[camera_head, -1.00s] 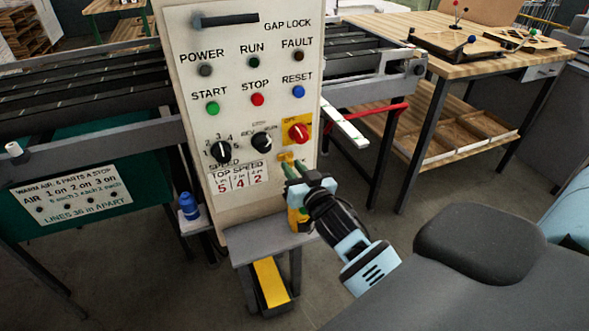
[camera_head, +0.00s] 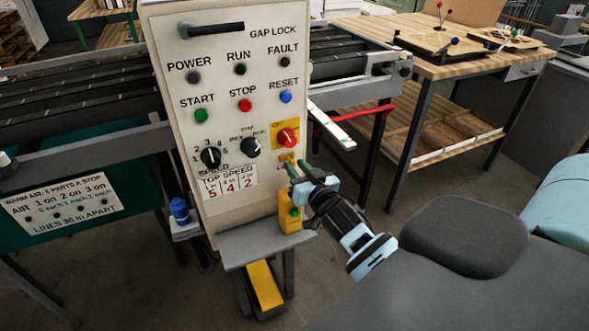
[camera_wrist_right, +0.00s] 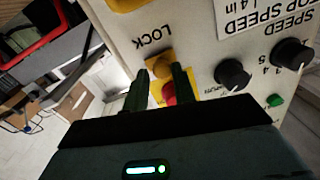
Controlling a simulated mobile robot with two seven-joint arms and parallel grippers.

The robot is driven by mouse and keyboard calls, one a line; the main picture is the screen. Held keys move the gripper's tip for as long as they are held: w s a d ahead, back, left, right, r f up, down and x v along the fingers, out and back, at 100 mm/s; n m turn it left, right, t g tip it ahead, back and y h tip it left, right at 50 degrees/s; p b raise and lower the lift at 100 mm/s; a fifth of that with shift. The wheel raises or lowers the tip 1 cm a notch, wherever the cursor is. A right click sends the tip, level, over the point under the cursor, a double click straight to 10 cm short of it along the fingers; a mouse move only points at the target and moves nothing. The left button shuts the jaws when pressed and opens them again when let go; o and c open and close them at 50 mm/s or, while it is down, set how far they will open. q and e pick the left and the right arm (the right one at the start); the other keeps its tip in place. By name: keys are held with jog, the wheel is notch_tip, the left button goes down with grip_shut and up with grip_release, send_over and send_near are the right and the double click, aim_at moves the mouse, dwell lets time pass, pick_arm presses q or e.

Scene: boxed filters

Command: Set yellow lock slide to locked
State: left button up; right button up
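The yellow lock slide (camera_head: 287,157) is on the front of the white control panel (camera_head: 225,215), below the red rotary switch (camera_head: 287,137). In the right wrist view, its orange-yellow knob (camera_wrist_right: 163,66) shows beside upside-down LOCK lettering. My right gripper (camera_head: 297,171) is in front of the slide. In the wrist view its two dark fingers (camera_wrist_right: 161,75) are apart, one on each side of the knob. I cannot tell whether either finger touches it. The fingers partly hide the slide in the head view. My left gripper is out of view.
The black speed knob (camera_head: 210,157) and a second black knob (camera_head: 250,146) are left of the slide. A wooden table (camera_head: 440,75) stands back right.

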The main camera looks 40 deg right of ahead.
jog(key=o, duration=0.3)
jog(key=shift+d, duration=0.2)
jog(key=shift+a, duration=0.15)
jog(key=shift+s, duration=0.35)
jog(key=shift+s+a, duration=0.2)
jog(key=shift+s, duration=1)
jog(key=shift+s+a, duration=0.2)
jog(key=shift+s, duration=0.95)
jog(key=shift+s+a, duration=0.2)
jog(key=shift+s, duration=1)
